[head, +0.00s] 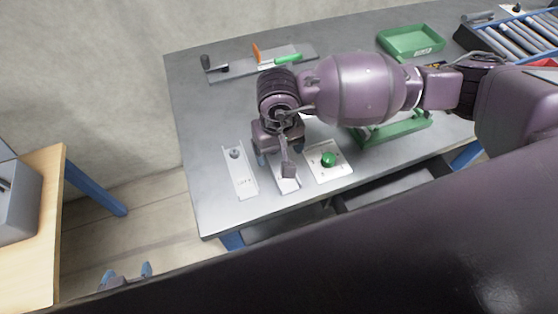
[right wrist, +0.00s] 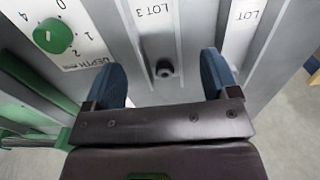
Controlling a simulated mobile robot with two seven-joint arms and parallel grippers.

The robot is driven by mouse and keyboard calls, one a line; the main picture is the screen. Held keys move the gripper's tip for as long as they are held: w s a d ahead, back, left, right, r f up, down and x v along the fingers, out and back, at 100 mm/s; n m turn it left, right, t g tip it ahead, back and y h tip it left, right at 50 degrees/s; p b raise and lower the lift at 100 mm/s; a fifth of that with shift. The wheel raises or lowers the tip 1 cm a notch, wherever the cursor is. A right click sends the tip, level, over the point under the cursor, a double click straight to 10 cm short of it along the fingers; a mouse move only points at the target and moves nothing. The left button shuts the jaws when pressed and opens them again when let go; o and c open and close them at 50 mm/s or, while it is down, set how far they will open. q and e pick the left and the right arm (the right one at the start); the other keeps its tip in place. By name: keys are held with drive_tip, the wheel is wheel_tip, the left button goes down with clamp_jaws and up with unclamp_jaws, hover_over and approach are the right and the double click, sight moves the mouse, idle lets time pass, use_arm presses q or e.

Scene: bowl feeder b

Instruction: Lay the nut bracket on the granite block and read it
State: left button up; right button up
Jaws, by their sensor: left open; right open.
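Two pale channel-shaped brackets lie on the grey table. The left bracket (head: 241,178) has a dark nut at its far end. The middle one, marked LOT 3, (head: 287,185) is partly hidden by my right gripper (head: 279,158). In the right wrist view the LOT 3 bracket (right wrist: 150,25) shows a dark nut (right wrist: 165,68) between the open blue fingers of my right gripper (right wrist: 163,80). The fingers hold nothing. My left gripper (head: 127,275) is open and empty at the lower left, away from the table. I cannot make out the granite block with certainty.
A white DEPTH panel with a green knob (head: 328,159) is beside the middle bracket. A green tray (head: 410,40), a grey plate with coloured handles (head: 240,68) and a rack of rollers (head: 515,38) are farther back. A grey block (head: 15,205) stands on a wooden table (head: 50,185) at left.

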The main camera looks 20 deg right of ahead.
sight(279, 164)
drive_tip(key=shift+d+f, duration=0.1)
drive_tip(key=shift+f, duration=1.5)
drive_tip(key=shift+s, duration=0.1)
drive_tip(key=c, duration=1.1)
drive_tip(key=shift+r, duration=0.1)
drive_tip(key=shift+c, duration=0.2)
